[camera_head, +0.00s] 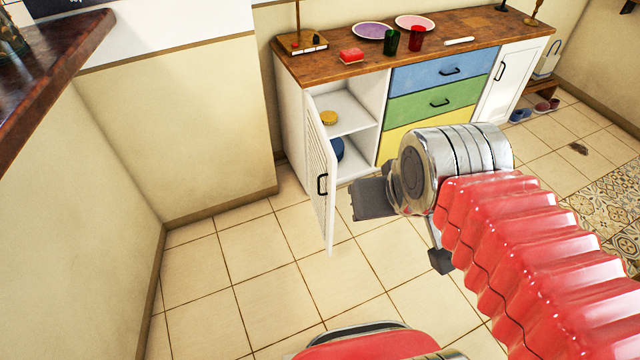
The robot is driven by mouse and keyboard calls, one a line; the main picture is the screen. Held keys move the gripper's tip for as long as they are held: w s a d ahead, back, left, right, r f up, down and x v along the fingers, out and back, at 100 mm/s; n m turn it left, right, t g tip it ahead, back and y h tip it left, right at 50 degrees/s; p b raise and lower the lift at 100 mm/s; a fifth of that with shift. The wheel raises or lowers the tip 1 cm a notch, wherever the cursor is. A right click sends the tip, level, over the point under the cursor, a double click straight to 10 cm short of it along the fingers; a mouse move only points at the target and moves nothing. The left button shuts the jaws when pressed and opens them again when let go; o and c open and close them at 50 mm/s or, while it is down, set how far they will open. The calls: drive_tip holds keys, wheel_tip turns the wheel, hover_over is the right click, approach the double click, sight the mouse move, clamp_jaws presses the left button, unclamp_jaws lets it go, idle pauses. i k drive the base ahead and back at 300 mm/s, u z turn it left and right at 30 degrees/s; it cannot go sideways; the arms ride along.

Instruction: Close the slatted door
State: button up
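The white slatted door (317,160) is on the left end of the cabinet (290,120). It stands wide open, swung out towards me from its left side, and is seen nearly edge-on. Its black handle (322,185) shows on the outer face. My gripper (406,231) is to the right of the door, in front of the open compartment. Its two dark fingers are spread apart with nothing between them. The near finger does not appear to touch the door, though the depth gap is hard to tell.
Inside the compartment are a yellow item (329,118) on the shelf (352,112) and a blue item (337,149) below. Blue (430,74), green (425,103) and yellow drawers are shut. Plates and cups stand on top. Tiled floor (240,270) left of the door is clear, bounded by walls.

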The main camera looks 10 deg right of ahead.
sight(322, 161)
drive_tip(key=u, duration=0.05)
drive_tip(key=i, duration=1)
drive_tip(key=u, duration=1.55)
drive_tip(key=i, duration=0.6)
drive_tip(key=u, duration=0.1)
